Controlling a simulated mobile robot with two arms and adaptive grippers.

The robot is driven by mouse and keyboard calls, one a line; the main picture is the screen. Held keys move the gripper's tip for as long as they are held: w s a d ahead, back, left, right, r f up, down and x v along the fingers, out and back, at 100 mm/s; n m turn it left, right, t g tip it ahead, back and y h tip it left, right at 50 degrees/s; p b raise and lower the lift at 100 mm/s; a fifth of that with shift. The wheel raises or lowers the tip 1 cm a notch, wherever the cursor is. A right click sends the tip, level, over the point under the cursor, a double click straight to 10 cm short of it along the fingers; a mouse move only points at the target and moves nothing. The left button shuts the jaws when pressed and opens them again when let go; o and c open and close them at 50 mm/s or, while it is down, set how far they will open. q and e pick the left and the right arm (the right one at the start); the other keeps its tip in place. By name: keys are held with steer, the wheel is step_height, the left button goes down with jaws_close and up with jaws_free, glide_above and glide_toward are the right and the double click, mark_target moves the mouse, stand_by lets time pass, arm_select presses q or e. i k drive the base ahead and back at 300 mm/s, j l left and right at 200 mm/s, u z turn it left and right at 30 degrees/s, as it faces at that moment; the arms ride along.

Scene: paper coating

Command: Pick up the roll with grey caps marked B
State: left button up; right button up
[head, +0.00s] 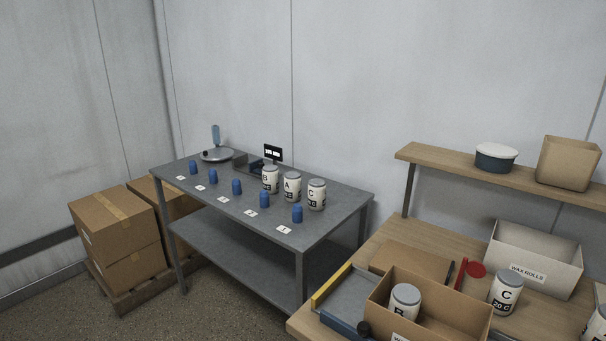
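A white roll with a grey cap and the letter B (270,181) stands upright on the grey metal table (335,215), left of two similar rolls marked A (292,187) and C (317,195). Another grey-capped white roll (404,299) stands inside the open cardboard box (455,311) at the front right; its letter is partly hidden by the box wall and looks like a B. A roll marked C (506,293) stands on the wooden table right of that box. Neither of my grippers shows in the head view.
Several blue cylinders (264,199) and white labels line the metal table's front edge. A pan-like dish (217,155) sits at its far end. A white box labelled WAX ROLLS (538,259) stands on the wooden table (382,238), below a shelf (448,163). Cartons (118,235) stand at left.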

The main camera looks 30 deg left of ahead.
mark_target(270, 173)
steer(key=u, duration=1.2)
steer(key=i+j+z, duration=0.15)
steer(key=z, duration=0.3)
steer(key=i+j+z, duration=0.2)
steer(key=z, duration=0.25)
